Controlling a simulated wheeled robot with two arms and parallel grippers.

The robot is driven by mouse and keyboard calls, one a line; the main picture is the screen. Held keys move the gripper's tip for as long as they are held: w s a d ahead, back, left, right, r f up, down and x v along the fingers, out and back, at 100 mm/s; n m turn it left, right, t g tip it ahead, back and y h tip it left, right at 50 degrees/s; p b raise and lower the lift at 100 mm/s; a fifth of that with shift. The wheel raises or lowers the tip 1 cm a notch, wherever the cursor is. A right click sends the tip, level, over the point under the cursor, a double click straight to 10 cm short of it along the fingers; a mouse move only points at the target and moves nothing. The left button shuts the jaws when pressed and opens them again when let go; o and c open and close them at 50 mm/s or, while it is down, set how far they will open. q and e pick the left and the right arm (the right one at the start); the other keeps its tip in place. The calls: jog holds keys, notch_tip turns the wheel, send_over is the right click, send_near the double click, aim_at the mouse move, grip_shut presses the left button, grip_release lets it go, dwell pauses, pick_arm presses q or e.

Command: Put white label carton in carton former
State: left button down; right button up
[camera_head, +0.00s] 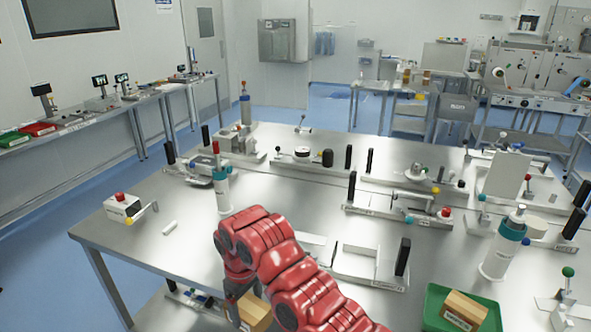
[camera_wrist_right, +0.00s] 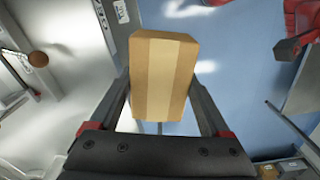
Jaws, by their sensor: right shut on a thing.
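My right gripper (camera_head: 240,300) is at the front edge of the steel table, low in the head view. It is shut on a brown carton (camera_head: 256,314), which my red arm partly covers. In the right wrist view, the two dark fingers of the right gripper (camera_wrist_right: 162,98) press the sides of this carton (camera_wrist_right: 163,75); a paler band runs along its face, and I see no white label on it. An open-topped fixture with pale walls (camera_head: 357,262), which may be the carton former, sits on the table right of my arm. My left gripper is not in view.
A green tray (camera_head: 432,318) with another brown carton (camera_head: 464,308) stands at the front right. A teal-and-white bottle (camera_head: 503,245) is behind it. A white box with a red button (camera_head: 122,207) stands at the left corner. Several fixtures fill the table's back; the front left is mostly clear.

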jog(key=w+d+r+m, duration=0.3)
jog(key=w+d, duration=0.1)
jog(key=d, duration=0.5)
jog(key=w+d+r+m, duration=0.2)
jog(key=w+d+m, duration=0.2)
jog(key=d, duration=0.6)
jog(key=w+d+r+m, duration=0.3)
jog(key=w+d+m, duration=0.1)
jog(key=d, duration=0.5)
jog(key=shift+w+d+r, duration=0.3)
jog(key=shift+w, duration=0.15)
jog(key=shift+w, duration=0.2)
jog(key=shift+d+r, duration=0.1)
jog(key=shift+r, duration=0.05)
jog(key=shift+d, duration=0.15)
